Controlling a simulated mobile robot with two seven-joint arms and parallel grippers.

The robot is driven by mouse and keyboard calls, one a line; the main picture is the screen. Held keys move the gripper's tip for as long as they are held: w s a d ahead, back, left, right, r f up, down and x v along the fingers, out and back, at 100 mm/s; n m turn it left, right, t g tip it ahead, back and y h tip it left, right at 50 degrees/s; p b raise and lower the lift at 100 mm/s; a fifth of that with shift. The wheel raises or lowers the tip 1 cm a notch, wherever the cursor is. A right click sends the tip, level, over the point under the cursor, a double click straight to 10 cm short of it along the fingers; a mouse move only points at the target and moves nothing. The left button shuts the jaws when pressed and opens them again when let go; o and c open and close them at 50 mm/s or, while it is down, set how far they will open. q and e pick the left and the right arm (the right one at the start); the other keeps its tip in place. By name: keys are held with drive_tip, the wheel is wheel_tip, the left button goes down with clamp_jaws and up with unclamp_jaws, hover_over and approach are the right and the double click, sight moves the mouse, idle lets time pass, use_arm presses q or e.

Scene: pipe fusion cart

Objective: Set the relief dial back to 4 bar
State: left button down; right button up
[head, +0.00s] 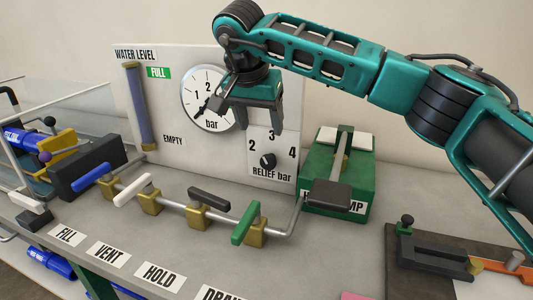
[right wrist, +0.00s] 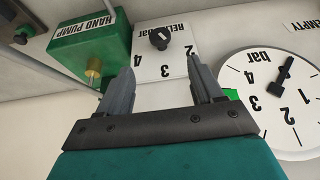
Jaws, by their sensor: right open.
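The relief dial is a small black knob (head: 268,160) on a white panel (head: 285,172) marked 2, 3, 4 and RELIEF bar. Its light mark seems to point up and left, towards the 2, but it is too small to be sure. The knob also shows upside down in the right wrist view (right wrist: 158,38). My right gripper (head: 258,116) is open and empty, its fingers pointing down in front of the board, above the knob and apart from it. In the right wrist view its fingers (right wrist: 160,75) are spread below the panel. My left gripper is not in view.
A round pressure gauge (head: 208,100) is left of the panel, partly behind my right gripper. A green hand pump (head: 358,188) with a dark handle pad (head: 330,195) stands to the right. Several coloured valve levers, including a green one (head: 245,223), line a pipe in front.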

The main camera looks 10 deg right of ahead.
sight(267, 160)
drive_tip(key=x, duration=1)
drive_tip(key=shift+f, duration=0.45)
drive_tip(key=shift+w+d+f, duration=0.15)
drive_tip(key=shift+w+f, duration=0.05)
drive_tip(key=shift+f, duration=0.35)
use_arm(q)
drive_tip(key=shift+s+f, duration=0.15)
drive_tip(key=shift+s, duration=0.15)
use_arm(e)
drive_tip(key=shift+f, duration=0.1)
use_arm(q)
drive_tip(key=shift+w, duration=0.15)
use_arm(e)
drive_tip(key=shift+c, duration=0.2)
drive_tip(key=c, duration=1)
